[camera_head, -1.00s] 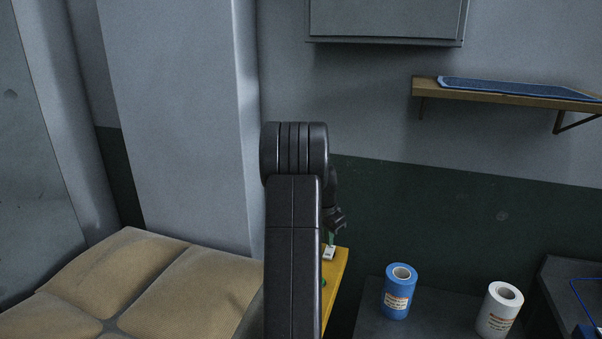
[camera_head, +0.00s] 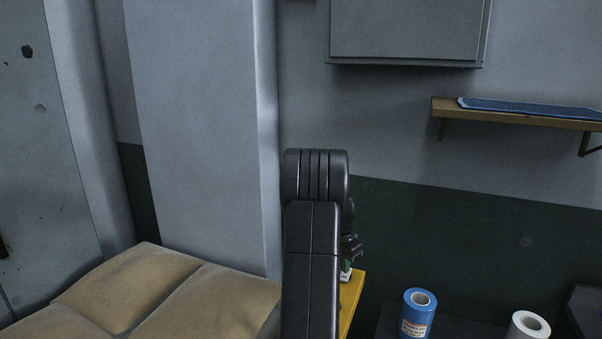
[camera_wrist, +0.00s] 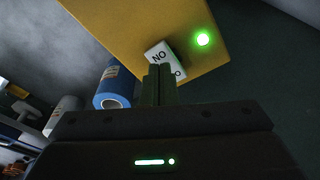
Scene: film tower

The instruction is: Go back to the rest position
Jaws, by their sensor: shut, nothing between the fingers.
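My gripper (camera_head: 354,246) is small and partly hidden behind my dark arm in the head view. In the wrist view its two fingers (camera_wrist: 159,78) are together with nothing between them. Beyond the fingertips is a white block (camera_wrist: 160,57) with the letters "NO" on it, partly covered by the fingers. In the head view a bit of the white block (camera_head: 346,275) shows just below the gripper. It is on a yellow surface (camera_head: 352,290). I cannot tell whether the fingers touch the block.
A green light (camera_wrist: 203,39) glows by the block. A blue roll (camera_head: 418,315) and a white roll (camera_head: 527,326) stand at the lower right. A tan cushion (camera_head: 130,285) lies at left. A wall shelf (camera_head: 500,116) and a grey cabinet (camera_head: 405,30) are at upper right.

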